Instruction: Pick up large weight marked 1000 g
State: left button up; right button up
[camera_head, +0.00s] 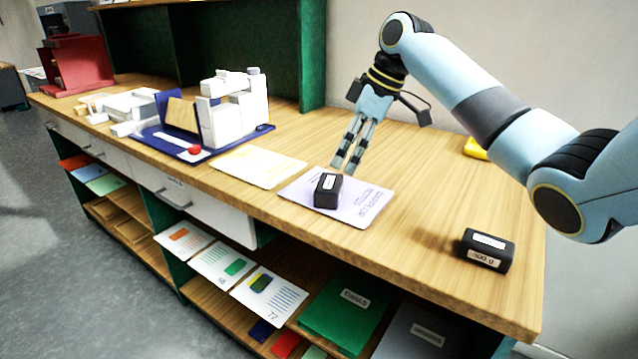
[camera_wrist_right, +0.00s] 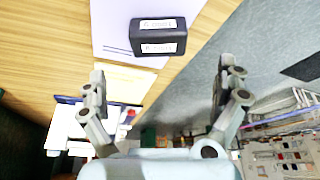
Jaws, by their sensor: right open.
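A black block-shaped weight (camera_head: 328,190) with white labels lies on a pale sheet of paper near the table's front edge. It also shows in the right wrist view (camera_wrist_right: 158,36), where its label is too blurred to read surely. A second black weight (camera_head: 487,250) with white labels sits further right on the bare wood; its marking seems upside down, and I cannot tell it surely. My right gripper (camera_head: 343,169) is open and empty, pointing down just behind the weight on the paper. In the right wrist view its fingers (camera_wrist_right: 164,76) stand apart, with the weight beyond them.
The paper (camera_head: 362,205) lies beside a cream sheet (camera_head: 258,167). A blue tray (camera_head: 172,146) with white blocks stands to the left, and a red box (camera_head: 80,66) beyond it. The table (camera_head: 420,235) is clear between the two weights. Open shelves hold cards and folders below.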

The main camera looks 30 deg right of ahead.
aim_at(330, 182)
jog(key=x, duration=0.4)
jog(key=shift+s+a+f, duration=0.1)
jog(key=shift+a+f, duration=0.05)
jog(key=shift+f, duration=0.1)
jog(key=shift+w+a+f, duration=0.1)
jog(key=shift+w+f, duration=0.1)
jog(key=shift+f, duration=0.15)
jog(key=x, duration=0.4)
jog(key=shift+w+f, duration=0.2)
jog(key=shift+f, duration=0.1)
jog(key=c, duration=1.4)
jog(key=shift+r, duration=0.15)
jog(key=shift+c, duration=0.8)
pick_arm(q)
jog(key=s, duration=0.2)
jog(key=shift+s, duration=0.35)
jog(key=shift+w, duration=0.1)
pick_arm(e)
jog(key=shift+r, duration=0.1)
